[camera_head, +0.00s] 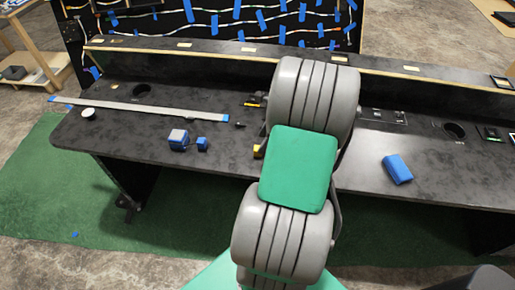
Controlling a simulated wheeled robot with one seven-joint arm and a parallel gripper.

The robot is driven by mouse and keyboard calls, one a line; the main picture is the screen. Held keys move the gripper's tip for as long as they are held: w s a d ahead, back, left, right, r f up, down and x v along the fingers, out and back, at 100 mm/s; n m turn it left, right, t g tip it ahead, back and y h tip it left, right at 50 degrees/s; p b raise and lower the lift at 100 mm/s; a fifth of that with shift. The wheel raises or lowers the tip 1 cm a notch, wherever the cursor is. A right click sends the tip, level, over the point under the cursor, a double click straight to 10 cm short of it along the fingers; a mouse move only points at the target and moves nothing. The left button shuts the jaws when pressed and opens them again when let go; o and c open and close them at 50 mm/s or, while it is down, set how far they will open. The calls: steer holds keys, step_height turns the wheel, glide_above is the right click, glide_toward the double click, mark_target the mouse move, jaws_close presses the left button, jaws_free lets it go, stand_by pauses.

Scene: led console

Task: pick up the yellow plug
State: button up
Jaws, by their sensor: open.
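A small yellow block-like piece (257,152), which may be the yellow plug, shows on the dark console top at the left edge of my arm. My arm covers part of it, so its full shape is hidden. A yellow and black item (252,101) lies farther back, also partly behind my arm; I cannot tell exactly what it is. My gripper is hidden behind my own arm links, so its place relative to the yellow piece does not show.
A long grey bar with blue ends (140,108) lies at the left. A blue and grey block (179,139) sits left of my arm, and a blue block (397,169) to the right. A raised ledge (200,52) and a wired panel (215,22) stand behind. Bare console top lies between.

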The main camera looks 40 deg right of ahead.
steer(key=shift+s+d+f+m, duration=0.35)
steer(key=shift+d+f+m, duration=0.15)
steer(key=shift+d+m, duration=0.1)
steer(key=x, duration=0.3)
steer(key=w+x, duration=0.1)
steer(key=x, duration=0.3)
steer(key=shift+w, duration=0.1)
steer(key=shift+c, duration=0.3)
jaws_close()
